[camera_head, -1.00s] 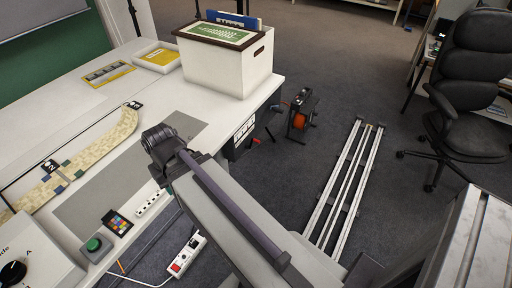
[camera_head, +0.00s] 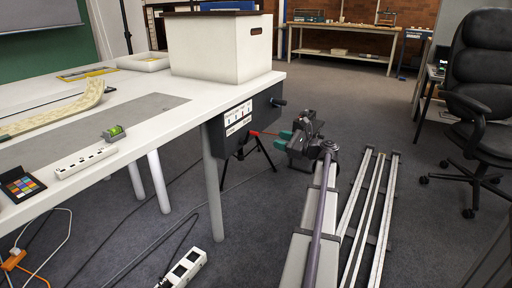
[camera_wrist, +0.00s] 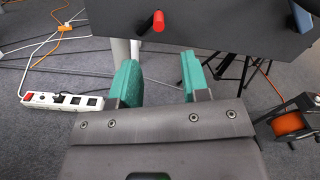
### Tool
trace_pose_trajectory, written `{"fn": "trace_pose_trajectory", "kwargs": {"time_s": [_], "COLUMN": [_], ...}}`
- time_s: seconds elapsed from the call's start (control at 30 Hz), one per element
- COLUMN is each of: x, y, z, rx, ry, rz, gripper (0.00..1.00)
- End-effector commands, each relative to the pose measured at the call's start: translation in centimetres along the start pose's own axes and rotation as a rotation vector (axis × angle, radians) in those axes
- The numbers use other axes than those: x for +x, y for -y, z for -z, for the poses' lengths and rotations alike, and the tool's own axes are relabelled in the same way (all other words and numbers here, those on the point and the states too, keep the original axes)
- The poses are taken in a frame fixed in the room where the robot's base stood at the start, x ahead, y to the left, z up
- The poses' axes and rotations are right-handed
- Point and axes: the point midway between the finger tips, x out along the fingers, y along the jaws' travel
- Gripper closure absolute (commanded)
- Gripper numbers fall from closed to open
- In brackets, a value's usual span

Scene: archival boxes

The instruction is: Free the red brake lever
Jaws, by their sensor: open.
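The red brake lever (camera_head: 263,134) sticks out from the side of a black box (camera_head: 264,112) fixed under the table's end. In the wrist view its red rounded end (camera_wrist: 158,20) is at the top centre, in front of the black box face (camera_wrist: 215,28). My gripper (camera_head: 289,137) has teal fingers and is at about lever height, just right of the lever. In the wrist view my gripper (camera_wrist: 160,80) is open and empty. The lever's end lies beyond the fingertips, roughly in line with the gap and apart from both fingers.
The white table (camera_head: 150,108) carries a lidded white box (camera_head: 220,48). A power strip (camera_wrist: 62,101) and cables lie on the floor. An orange reel (camera_wrist: 289,123) stands close at right, with tripod legs nearby.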

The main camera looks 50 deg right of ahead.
Motion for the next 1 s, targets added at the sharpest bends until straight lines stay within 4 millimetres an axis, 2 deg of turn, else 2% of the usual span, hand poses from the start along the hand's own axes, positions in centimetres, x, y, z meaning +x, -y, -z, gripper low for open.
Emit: {"fn": "trace_pose_trajectory", "kwargs": {"time_s": [0.13,0.23,0.5,0.63,0.77,1.0], "x": [0.2,1.2,7.5,9.8,10.9,10.9], "y": [-0.1,-0.1,-0.1,-0.1,-0.2,-0.2], "z": [-0.1,-0.1,0.0,0.0,0.0,0.0], "rx": [0.015,0.014,0.012,0.011,0.011,0.011], "ry": [-0.002,-0.002,-0.002,-0.003,-0.003,-0.004], "rz": [-0.003,-0.003,-0.007,-0.006,-0.005,-0.005], "gripper": [0.58,0.58,0.58,0.58,0.58,0.59]}}
